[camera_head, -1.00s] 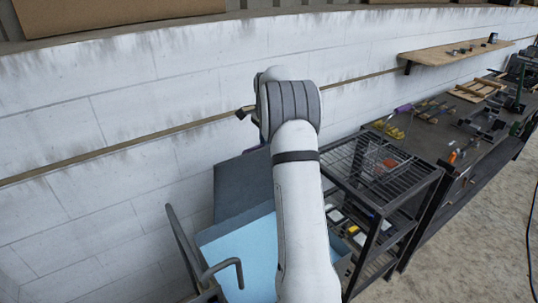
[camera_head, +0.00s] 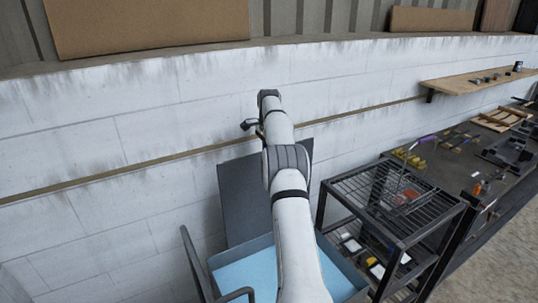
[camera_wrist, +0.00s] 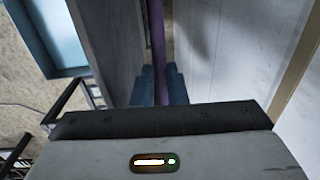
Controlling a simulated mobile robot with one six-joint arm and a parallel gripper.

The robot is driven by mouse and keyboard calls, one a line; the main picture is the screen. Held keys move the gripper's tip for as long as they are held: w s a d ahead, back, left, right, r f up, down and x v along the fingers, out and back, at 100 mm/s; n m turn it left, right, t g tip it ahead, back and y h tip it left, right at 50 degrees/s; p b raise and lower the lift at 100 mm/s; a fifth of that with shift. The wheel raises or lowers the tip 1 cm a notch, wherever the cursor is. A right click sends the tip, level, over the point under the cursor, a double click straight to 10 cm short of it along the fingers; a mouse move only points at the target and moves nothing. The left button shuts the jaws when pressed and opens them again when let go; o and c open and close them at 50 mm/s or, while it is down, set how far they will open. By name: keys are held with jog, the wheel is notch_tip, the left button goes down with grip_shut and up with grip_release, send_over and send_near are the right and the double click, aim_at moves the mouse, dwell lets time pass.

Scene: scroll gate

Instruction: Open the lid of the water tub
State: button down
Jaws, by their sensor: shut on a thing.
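My gripper (camera_wrist: 157,88) is shut on a purple bar (camera_wrist: 156,35) beside the lid panel. In the head view my arm crosses part of the lid and tub, and my fingertips cannot be made out.
A black wire-shelf rack (camera_head: 395,205) stands right of the tub, with a tool-covered workbench (camera_head: 480,170) beyond it. A dark bent rail (camera_head: 195,262) is at the tub's left. The white block wall (camera_head: 80,145) runs close behind the lid.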

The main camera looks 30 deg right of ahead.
jog(key=shift+f, duration=0.6)
jog(key=c, duration=1.8)
grip_release()
jog(key=shift+c, duration=0.2)
jog(key=o, duration=0.3)
jog(key=shift+w, duration=0.3)
jog(key=shift+o, duration=0.4)
jog(key=shift+s+r, duration=0.2)
jog(key=shift+r, duration=0.05)
jog(key=shift+w+d, duration=0.1)
